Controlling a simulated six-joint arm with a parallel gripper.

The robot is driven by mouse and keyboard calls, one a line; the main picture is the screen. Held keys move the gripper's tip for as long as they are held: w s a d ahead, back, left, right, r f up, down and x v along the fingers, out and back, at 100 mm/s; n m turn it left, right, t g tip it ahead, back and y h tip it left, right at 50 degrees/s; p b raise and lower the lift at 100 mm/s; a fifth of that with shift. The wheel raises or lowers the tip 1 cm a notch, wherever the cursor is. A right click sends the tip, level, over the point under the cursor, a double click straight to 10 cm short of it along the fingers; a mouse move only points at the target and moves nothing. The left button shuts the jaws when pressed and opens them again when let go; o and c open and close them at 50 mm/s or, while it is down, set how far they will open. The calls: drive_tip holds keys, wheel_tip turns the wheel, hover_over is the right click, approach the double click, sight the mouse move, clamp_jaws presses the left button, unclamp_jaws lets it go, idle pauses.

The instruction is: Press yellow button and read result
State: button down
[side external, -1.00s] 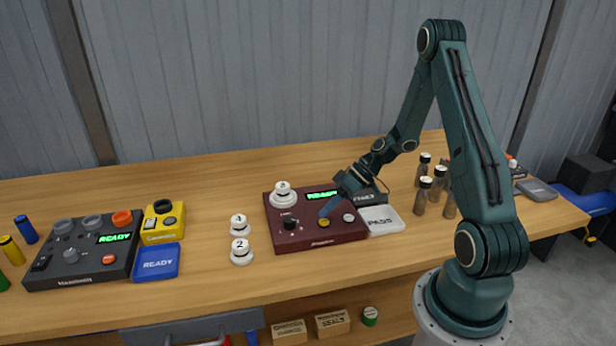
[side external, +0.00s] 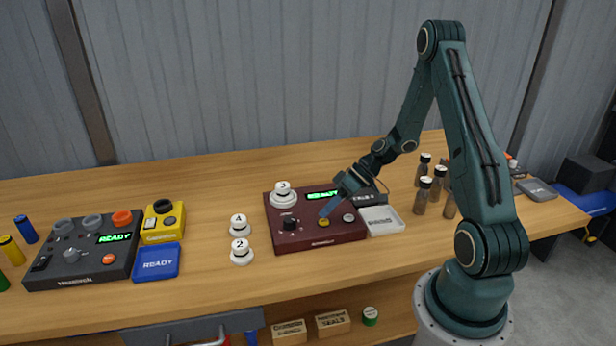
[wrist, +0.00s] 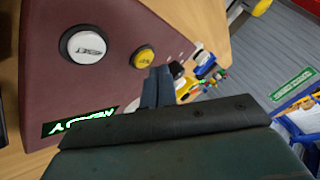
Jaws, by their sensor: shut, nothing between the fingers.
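The yellow button (side external: 324,223) sits on top of the dark red device (side external: 345,236), right of its black knob (side external: 289,223). My gripper (side external: 328,211) is shut and empty, its tip just over or at the yellow button; I cannot tell whether it touches. In the wrist view the yellow button (wrist: 143,57) shows just beyond my shut fingers (wrist: 158,86), beside a white button (wrist: 86,45) with lettering. The device's display (side external: 322,195) glows green and seems to read READY; it is partly seen and upside down in the wrist view (wrist: 80,121).
White numbered knobs (side external: 239,225) stand left of the device, and another (side external: 283,193) rests at its back left corner. A white tray (side external: 383,221) lies at its right. Brown bottles (side external: 423,195) stand near my arm. A dark console (side external: 85,250) is at the left.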

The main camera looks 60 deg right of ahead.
sight(328, 221)
drive_tip(key=shift+f, duration=0.8)
idle(0.9)
drive_tip(key=shift+r, duration=0.85)
drive_tip(key=shift+r, duration=0.15)
drive_tip(key=shift+r, duration=2.4)
